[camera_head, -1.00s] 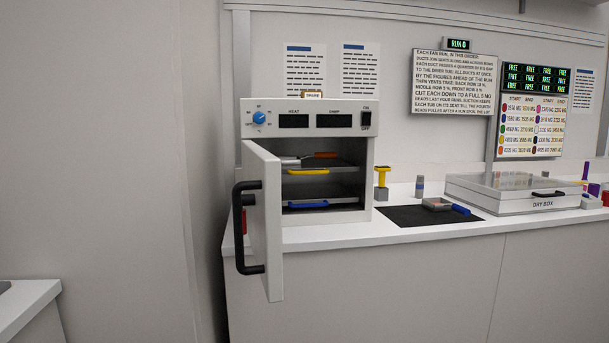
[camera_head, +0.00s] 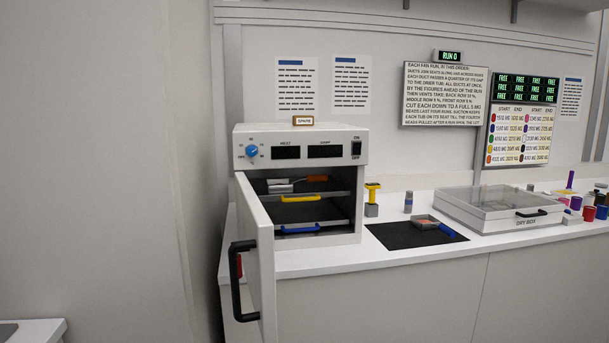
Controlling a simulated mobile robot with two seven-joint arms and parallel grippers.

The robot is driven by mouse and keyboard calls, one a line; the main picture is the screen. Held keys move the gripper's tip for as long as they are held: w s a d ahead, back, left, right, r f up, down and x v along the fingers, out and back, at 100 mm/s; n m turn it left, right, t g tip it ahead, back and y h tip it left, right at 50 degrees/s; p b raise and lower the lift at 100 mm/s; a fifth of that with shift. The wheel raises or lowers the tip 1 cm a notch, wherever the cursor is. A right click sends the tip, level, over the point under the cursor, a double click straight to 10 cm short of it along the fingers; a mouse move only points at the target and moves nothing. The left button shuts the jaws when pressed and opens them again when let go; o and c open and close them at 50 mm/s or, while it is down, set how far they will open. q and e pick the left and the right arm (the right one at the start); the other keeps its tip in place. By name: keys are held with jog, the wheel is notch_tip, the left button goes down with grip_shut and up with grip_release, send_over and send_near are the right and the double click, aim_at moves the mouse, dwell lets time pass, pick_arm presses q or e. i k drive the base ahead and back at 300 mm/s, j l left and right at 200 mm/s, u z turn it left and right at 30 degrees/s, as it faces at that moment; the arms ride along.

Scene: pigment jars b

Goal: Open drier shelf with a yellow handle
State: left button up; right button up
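The drier (camera_head: 300,136) is a white cabinet on the counter at the left. Its door (camera_head: 255,240), with a black handle (camera_head: 238,280), is swung open toward me. Inside, the upper shelf (camera_head: 335,199) has a yellow handle (camera_head: 300,198) at its front edge. A lower shelf has a blue handle (camera_head: 300,229). Both shelves appear to sit inside the cabinet. A grey item (camera_head: 280,186) and an orange-brown item (camera_head: 317,179) show at the upper shelf's level. Neither of my grippers is in view.
Right of the drier stand a yellow-topped tool (camera_head: 373,197), a grey cylinder (camera_head: 408,202) and a dark mat (camera_head: 390,238) bearing a small tray (camera_head: 424,222) and a blue item. The dry box (camera_head: 524,222) is farther right. The open door juts past the counter's front edge.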

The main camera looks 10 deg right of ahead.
aim_at(303, 190)
jog(key=i+l, duration=0.2)
jog(key=l, duration=0.2)
jog(key=i+l, duration=0.2)
jog(key=l, duration=0.2)
jog(key=i+l, duration=0.25)
jog(key=i+l+u, duration=0.1)
jog(key=l, duration=0.4)
jog(key=i+l, duration=0.5)
jog(key=l, duration=0.35)
